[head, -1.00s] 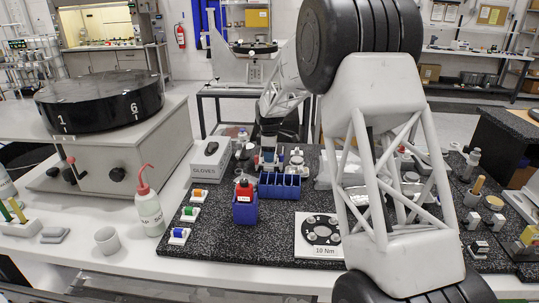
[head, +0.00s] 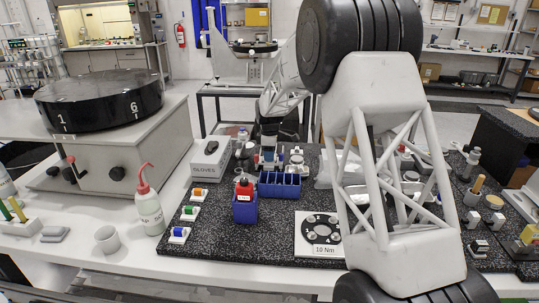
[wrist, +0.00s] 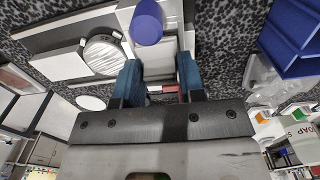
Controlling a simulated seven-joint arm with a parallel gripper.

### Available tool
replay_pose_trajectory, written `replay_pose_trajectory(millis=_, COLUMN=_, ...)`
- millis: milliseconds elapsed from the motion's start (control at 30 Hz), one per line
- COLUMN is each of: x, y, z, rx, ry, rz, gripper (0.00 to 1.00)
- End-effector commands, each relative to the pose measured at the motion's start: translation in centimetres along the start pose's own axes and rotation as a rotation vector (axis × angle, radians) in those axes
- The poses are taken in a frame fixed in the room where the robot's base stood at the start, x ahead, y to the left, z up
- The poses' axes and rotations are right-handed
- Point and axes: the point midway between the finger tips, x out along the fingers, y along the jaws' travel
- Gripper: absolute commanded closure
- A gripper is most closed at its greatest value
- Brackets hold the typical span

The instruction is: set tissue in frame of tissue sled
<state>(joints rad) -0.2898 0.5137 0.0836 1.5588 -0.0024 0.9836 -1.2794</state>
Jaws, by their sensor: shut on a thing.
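My gripper (wrist: 160,75) has two blue fingertips in the wrist view. They are close together on a small pale piece with a dark red edge (wrist: 160,89), likely the tissue, mostly hidden between them. Just beyond the fingertips lies a grey and white fixture (wrist: 60,40), likely the tissue sled. It has a round ribbed metal disc (wrist: 102,55), and a blue cylinder (wrist: 148,22) stands by it. In the head view my gripper (head: 268,156) is low over the back of the speckled mat. The tissue and sled are too small to make out there. I cannot tell whether the piece touches the frame.
A blue divided bin (head: 279,185) stands just in front of my gripper, with a blue holder (head: 245,208) containing a red-capped bottle beside it. A gloves box (head: 211,160) is to the left. A white 10 Nm plate (head: 319,236) lies at the mat's front.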

Motion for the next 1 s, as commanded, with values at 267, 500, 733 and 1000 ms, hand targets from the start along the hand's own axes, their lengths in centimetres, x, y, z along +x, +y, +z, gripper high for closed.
replay_pose_trajectory(millis=267, x=0.16, y=0.00, z=0.00, rx=0.000, ry=0.000, rz=0.000, gripper=0.85)
replay_pose_trajectory(millis=500, x=0.49, y=0.01, z=0.00, rx=0.000, ry=0.000, rz=0.000, gripper=0.85)
replay_pose_trajectory(millis=733, x=0.68, y=0.02, z=-0.01, rx=0.000, ry=0.000, rz=0.001, gripper=0.54)
replay_pose_trajectory(millis=1000, x=0.69, y=0.01, z=0.00, rx=0.000, ry=0.000, rz=0.000, gripper=0.34)
